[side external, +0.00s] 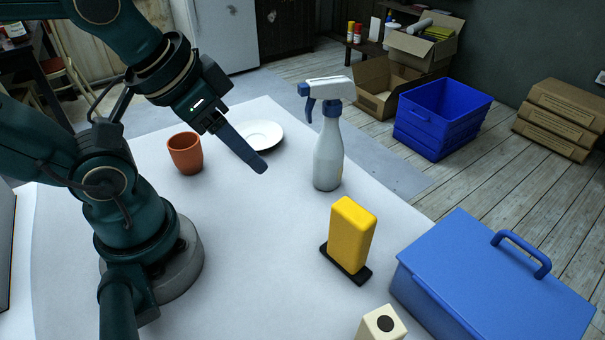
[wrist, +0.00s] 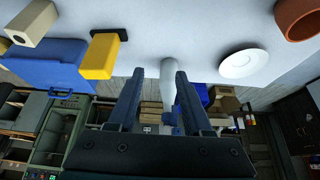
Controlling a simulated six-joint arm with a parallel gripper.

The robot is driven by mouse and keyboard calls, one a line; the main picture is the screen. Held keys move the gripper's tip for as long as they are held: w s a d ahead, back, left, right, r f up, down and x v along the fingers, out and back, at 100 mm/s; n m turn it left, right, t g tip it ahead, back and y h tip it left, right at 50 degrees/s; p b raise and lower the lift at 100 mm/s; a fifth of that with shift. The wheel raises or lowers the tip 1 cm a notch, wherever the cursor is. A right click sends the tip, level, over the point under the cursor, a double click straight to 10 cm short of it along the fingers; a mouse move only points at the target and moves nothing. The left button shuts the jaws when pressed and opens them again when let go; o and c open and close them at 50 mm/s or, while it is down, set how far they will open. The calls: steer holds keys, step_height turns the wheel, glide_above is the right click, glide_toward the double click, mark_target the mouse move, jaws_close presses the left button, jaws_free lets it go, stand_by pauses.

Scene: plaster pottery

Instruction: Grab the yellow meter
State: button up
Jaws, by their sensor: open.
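The yellow meter (side external: 350,234) is a yellow block standing upright on a black base on the white table, right of centre in the side view. It also shows in the wrist view (wrist: 99,57) at the upper left, with its black base at the table. My gripper (side external: 259,164) is above the table, to the left of the meter and higher than it. In the wrist view its two fingers (wrist: 156,76) are spread apart with nothing held between them. The white spray bottle shows beyond the gap between the fingers.
A white spray bottle (side external: 328,155) stands behind the meter. A blue toolbox (side external: 480,285) is at its right and a cream block (side external: 381,325) in front. A terracotta cup (side external: 185,153) and white plate (side external: 262,134) are farther left. The table between my base and the meter is clear.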

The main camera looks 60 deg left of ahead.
steer(key=o, duration=0.4)
